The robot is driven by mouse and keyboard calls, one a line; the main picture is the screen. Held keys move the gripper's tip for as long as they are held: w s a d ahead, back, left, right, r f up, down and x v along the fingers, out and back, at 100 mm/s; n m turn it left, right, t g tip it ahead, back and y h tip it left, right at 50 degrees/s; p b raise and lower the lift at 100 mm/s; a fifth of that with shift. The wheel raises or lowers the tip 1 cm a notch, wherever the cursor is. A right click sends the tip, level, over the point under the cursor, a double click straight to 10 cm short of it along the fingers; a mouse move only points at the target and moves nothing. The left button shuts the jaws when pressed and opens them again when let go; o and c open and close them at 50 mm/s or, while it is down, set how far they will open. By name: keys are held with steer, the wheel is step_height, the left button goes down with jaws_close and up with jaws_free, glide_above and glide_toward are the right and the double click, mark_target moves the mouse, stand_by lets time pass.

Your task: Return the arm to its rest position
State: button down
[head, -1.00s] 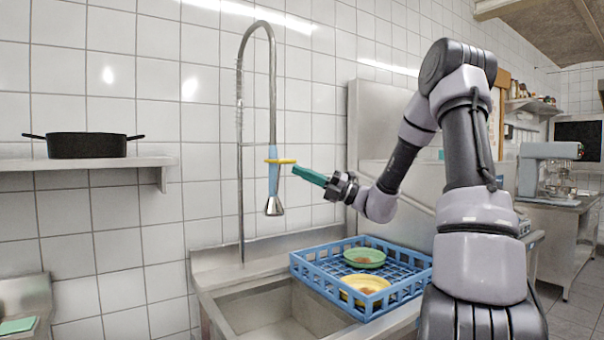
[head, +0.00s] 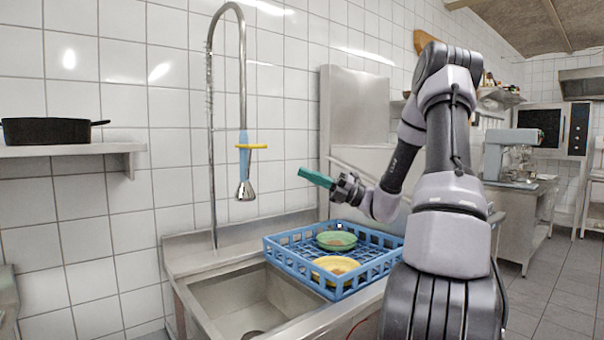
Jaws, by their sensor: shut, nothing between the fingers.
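My arm is bent, with its upper links at the right of the head view and its forearm reaching left. My gripper (head: 306,173) has teal fingers that are shut and empty, pointing left and slightly up. It hangs in the air above the blue dish rack (head: 278,262), apart from it. The gripper is to the right of the hanging spray tap (head: 245,165), with a gap between them in the picture.
The rack, with a green bowl (head: 337,240) and a yellow bowl (head: 336,265), rests at the metal sink (head: 240,305). A black pot (head: 46,131) stands on a wall shelf (head: 75,151) at left. A mixer (head: 512,152) stands on a counter at right. Floor (head: 560,270) shows clear at right.

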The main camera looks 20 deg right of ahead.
stand_by(0.3)
steer(key=s+a+f+n+g+h, duration=0.2)
steer(key=s+a+n+g+h, duration=0.3)
steer(key=s+n, duration=0.3)
steer(key=s+a+f+n+g+h, duration=0.25)
steer(key=s+a+n+h, duration=0.25)
steer(key=s+a+n, duration=0.25)
steer(key=s+d+r+n+t+h, duration=0.6)
steer(key=s+d+n+t+h, duration=0.1)
steer(key=n, duration=0.8)
steer(key=shift+s+d+h, duration=0.45)
steer(key=shift+d+h, duration=0.4)
steer(key=shift+h, duration=0.25)
steer(key=shift+r, duration=0.1)
